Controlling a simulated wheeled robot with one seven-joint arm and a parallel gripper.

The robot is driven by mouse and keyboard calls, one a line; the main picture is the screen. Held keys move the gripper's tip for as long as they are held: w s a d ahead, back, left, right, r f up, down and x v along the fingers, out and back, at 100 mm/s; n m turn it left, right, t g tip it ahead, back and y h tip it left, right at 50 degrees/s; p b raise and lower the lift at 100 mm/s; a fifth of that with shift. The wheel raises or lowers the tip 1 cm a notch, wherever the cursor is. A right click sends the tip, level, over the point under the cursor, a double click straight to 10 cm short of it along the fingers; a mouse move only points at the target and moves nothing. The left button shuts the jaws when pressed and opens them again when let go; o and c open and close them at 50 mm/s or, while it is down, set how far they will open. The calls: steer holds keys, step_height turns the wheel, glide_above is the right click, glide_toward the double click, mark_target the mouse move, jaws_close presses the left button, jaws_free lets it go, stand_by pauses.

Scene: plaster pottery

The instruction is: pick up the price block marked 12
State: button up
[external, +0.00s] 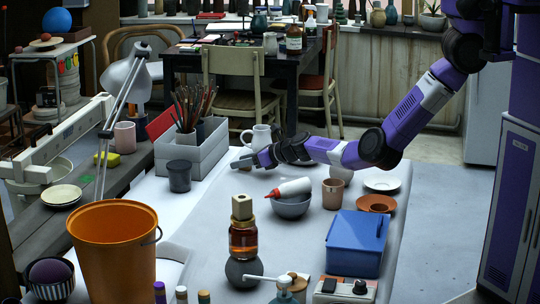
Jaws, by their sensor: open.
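I cannot make out a block with a readable 12 in the external view. A small pale wooden cube (242,207) sits on top of an amber bottle (243,239) near the front of the table; no number can be read on it, so I cannot tell whether it is the price block. My gripper (238,162) reaches in from the right, low over the table, left of the white pitcher's base and behind the grey bowl. It is open, and I see nothing held between its fingers.
A grey bowl (291,207) holds a red-tipped white bottle. Bare tabletop lies left of the bowl.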

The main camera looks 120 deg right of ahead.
steer(key=shift+w+d+f, duration=0.1)
steer(key=shift+w+d, duration=0.1)
steer(key=shift+d, duration=0.05)
jaws_close()
stand_by(0.3)
